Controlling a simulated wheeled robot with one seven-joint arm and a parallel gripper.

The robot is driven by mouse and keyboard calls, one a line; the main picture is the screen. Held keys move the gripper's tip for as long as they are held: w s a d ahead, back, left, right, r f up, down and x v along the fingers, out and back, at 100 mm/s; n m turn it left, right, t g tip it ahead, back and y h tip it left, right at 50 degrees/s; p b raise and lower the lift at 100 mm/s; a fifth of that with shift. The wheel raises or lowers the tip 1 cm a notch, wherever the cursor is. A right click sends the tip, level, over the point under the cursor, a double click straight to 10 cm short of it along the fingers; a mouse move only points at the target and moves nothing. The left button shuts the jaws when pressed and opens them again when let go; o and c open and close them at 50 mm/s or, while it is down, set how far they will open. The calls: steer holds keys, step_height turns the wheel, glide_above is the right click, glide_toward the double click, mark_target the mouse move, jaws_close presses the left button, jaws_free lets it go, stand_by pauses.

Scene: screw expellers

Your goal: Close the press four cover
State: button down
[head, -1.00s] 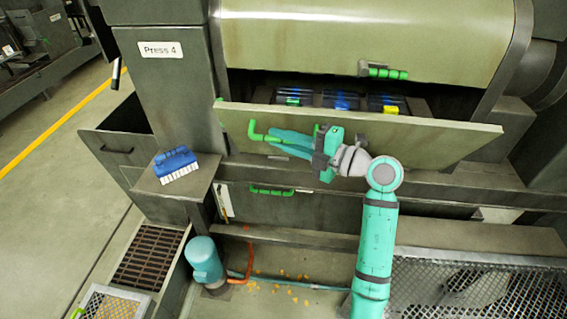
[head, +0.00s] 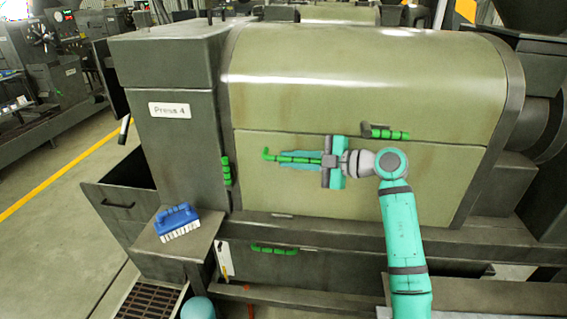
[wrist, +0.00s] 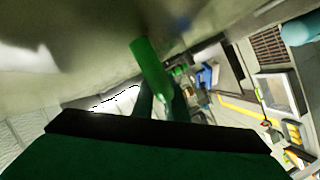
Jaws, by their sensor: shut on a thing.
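The press four cover (head: 320,188) is an olive-green lower panel, up against the front of the press marked "Press 4" (head: 169,110). No opening shows between it and the rounded upper cover (head: 370,80). My gripper (head: 300,160) is shut on the green bar handle (head: 269,155) at the cover's upper part. The handle's left end sticks out past the fingers. In the wrist view the green handle (wrist: 151,65) shows near my fingers, close to the pale cover surface. The inside of the press is hidden.
A green latch (head: 388,133) is on the upper cover's lower edge, and another green latch (head: 227,171) is at the cover's left side. A blue brush (head: 177,221) lies on a side ledge. A lower drawer handle (head: 274,250) is below.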

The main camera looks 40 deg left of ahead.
steer(key=shift+a+r, duration=0.15)
steer(key=shift+a, duration=0.05)
steer(key=c, duration=1.8)
jaws_free()
steer(key=shift+a, duration=0.15)
steer(key=shift+o, duration=0.2)
steer(key=f+v, duration=0.2)
steer(key=v, duration=1.1)
steer(key=shift+d+f, duration=0.35)
steer(key=shift+d, duration=0.1)
steer(key=shift+w, duration=0.15)
steer(key=shift+a, duration=0.1)
